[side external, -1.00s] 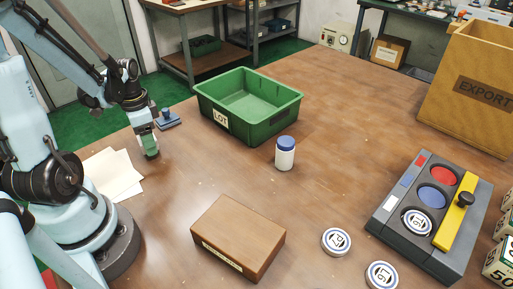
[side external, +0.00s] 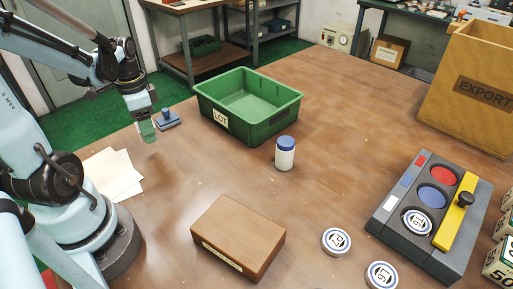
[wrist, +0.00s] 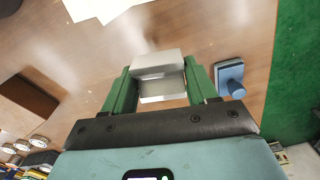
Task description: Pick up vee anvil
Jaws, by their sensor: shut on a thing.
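The vee anvil (wrist: 158,75) is a silver-grey metal block, seen in the wrist view between the two green fingers of my gripper (wrist: 160,88). The fingers are shut on it, one at each side. In the side view my gripper (side external: 147,132) is above the table's left part, right of the white papers, with its green fingertips pointing down. The anvil is hardly visible there, hidden by the fingers.
A blue stamp-like block (side external: 168,119) lies close by, and a green LOT bin (side external: 213,117) stands to the right.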

